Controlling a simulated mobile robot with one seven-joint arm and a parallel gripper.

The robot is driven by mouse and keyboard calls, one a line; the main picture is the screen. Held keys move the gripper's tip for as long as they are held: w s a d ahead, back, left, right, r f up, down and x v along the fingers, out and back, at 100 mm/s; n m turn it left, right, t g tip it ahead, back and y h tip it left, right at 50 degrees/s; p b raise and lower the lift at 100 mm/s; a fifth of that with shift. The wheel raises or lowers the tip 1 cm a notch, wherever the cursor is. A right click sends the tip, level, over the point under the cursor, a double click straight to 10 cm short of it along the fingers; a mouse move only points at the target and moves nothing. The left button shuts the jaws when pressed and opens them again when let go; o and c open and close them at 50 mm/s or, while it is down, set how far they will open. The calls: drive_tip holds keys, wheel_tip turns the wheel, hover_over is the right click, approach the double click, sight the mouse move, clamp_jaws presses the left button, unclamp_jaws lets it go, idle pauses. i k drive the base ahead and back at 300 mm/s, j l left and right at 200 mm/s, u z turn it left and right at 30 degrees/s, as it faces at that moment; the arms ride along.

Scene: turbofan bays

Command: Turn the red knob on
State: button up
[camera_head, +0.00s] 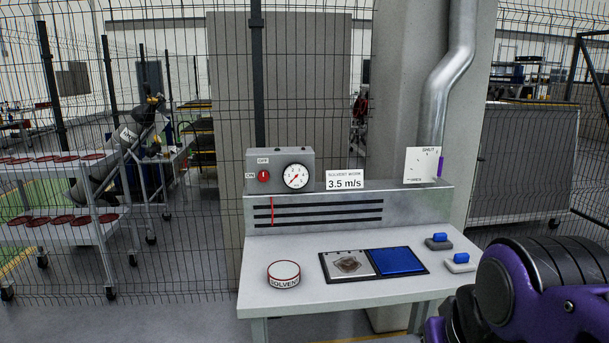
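The red knob (264,176) is on the front of a small grey control box (306,157). "OFF" is marked above the knob and "ON" to its left. A light mark on the knob appears to point up, though it is small. A round white gauge (295,176) sits to the right of the knob. The box stands on the raised back ledge of a grey bench. My arm shows as purple and black links at the lower right, well apart from the knob. My gripper's fingers are not in view.
The bench top (300,246) holds a round "SOLVENT" tin (284,275), a dark tray with a blue pad (397,262) and two blue-topped blocks (439,242). A "3.5 m/s" sign (345,180), a "SHUT" plate (421,165) and a silver duct (447,75) stand right of the box. Mesh fencing is behind.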

sight(264, 175)
drive_tip(key=i+j+z, duration=0.15)
drive_tip(key=j, duration=0.25)
drive_tip(key=i+j+z, duration=0.1)
drive_tip(key=j, duration=0.3)
drive_tip(key=i+j+z, duration=0.15)
drive_tip(key=j, duration=0.25)
drive_tip(key=i+j+z, duration=0.15)
drive_tip(key=j, duration=0.25)
